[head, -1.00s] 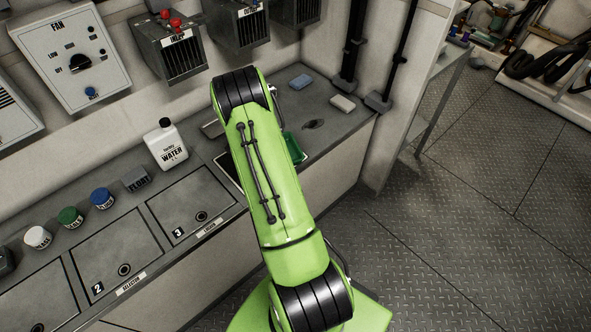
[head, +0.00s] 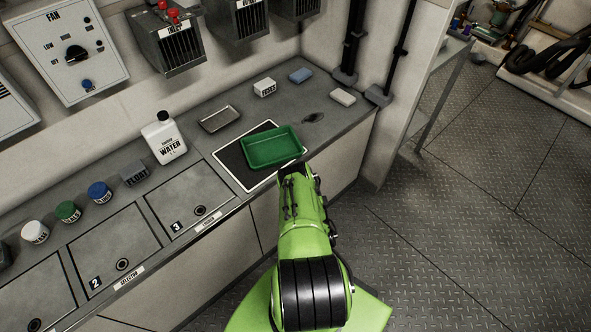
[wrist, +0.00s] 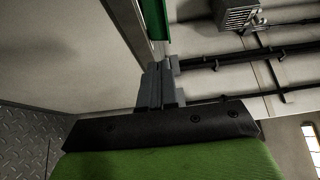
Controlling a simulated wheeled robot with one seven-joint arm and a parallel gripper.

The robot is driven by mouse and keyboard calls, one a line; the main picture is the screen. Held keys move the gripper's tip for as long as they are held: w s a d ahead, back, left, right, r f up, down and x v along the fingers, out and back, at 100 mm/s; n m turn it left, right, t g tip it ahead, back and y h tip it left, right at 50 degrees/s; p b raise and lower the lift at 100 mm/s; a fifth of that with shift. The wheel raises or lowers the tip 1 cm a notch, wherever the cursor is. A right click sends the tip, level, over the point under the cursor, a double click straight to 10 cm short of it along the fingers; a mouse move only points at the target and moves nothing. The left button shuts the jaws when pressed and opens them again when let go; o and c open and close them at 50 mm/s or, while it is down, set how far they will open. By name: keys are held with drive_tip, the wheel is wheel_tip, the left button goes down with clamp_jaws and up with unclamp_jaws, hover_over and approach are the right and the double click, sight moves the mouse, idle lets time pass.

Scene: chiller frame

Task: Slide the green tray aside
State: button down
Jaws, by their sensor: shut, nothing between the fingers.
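The green tray (head: 272,148) sits on the counter in the head view, over the right part of a dark panel with a white outline (head: 232,162). It looks empty. In the wrist view, a green strip of the tray (wrist: 155,18) shows at the top, beyond the fingers. My gripper (wrist: 159,68) is shut and empty, its grey fingers together. In the head view my arm reaches up to the counter's front edge, just below the tray. The fingertips are hard to make out there, and I cannot tell whether they touch the tray.
A small metal tray (head: 219,118) lies behind the green tray. A fuses box (head: 265,87), a blue block (head: 300,75) and a pale block (head: 342,97) stand at the back right. A water bottle (head: 164,139) stands left. A dark oval (head: 313,117) lies right of the tray.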

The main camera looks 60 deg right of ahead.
sight(293, 157)
drive_tip(key=w+d+b, duration=0.1)
drive_tip(key=b, duration=0.5)
drive_tip(key=shift+w+f+b, duration=0.1)
drive_tip(key=shift+f+b, duration=0.3)
drive_tip(key=shift+b, duration=0.75)
drive_tip(key=w+d+b, duration=0.1)
drive_tip(key=w+b, duration=0.1)
drive_tip(key=w+d+b, duration=0.1)
drive_tip(key=w+b, duration=0.1)
drive_tip(key=w+d+b, duration=0.1)
drive_tip(key=w+b, duration=0.1)
drive_tip(key=w, duration=0.1)
drive_tip(key=shift+d+r, duration=0.3)
drive_tip(key=shift+r, duration=0.05)
drive_tip(key=shift+w, duration=0.3)
drive_tip(key=shift+r, duration=0.1)
drive_tip(key=shift+w+r, duration=0.1)
